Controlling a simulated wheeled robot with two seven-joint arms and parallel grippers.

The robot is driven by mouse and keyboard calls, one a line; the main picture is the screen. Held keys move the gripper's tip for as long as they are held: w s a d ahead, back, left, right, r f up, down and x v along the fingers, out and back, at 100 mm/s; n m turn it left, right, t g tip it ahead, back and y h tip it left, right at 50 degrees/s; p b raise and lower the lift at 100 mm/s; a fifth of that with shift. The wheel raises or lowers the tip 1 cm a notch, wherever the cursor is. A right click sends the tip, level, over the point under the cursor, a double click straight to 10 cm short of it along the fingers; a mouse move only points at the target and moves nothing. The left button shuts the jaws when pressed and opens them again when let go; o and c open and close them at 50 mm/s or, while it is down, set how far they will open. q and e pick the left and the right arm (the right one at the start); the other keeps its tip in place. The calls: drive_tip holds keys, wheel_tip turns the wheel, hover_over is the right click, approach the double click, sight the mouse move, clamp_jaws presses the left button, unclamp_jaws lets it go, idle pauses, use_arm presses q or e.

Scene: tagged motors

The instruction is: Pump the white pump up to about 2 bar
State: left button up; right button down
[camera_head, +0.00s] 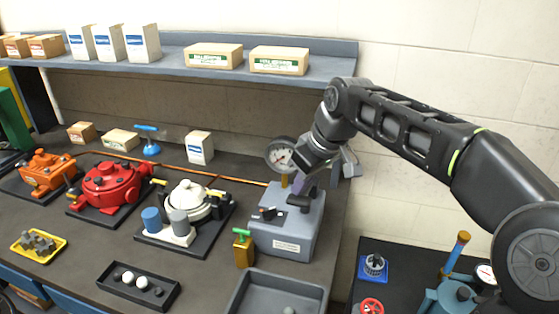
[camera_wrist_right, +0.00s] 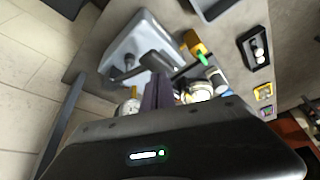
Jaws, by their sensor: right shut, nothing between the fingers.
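A white round-bodied unit (camera_head: 187,198) with yellow handles sits on a dark base on the bench, with a blue and a grey cylinder in front. To its right stands a pale grey box (camera_head: 285,238) with a label, black levers and a round gauge (camera_head: 281,155) on a brass stem. The gauge reading is too small to tell. My right gripper (camera_head: 306,186) is shut and empty just above the box, close to its black T-shaped handle (camera_head: 299,201). In the wrist view the dark fingers (camera_wrist_right: 158,92) are beside the handle (camera_wrist_right: 155,62); contact is unclear. My left gripper is out of view.
Red (camera_head: 108,187) and orange (camera_head: 47,172) units stand to the left. A green-topped brass block (camera_head: 243,248) stands close to the grey box. A grey tray (camera_head: 246,287) lies in front. The shelf (camera_head: 180,64) with cartons overhangs behind.

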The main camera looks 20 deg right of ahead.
sight(304, 202)
drive_tip(key=shift+f, duration=0.2)
drive_tip(key=shift+f+b, duration=2.7)
drive_tip(key=shift+f, duration=0.5)
drive_tip(key=shift+r+p, duration=1.9)
drive_tip(key=shift+r, duration=0.4)
drive_tip(key=shift+f, duration=0.1)
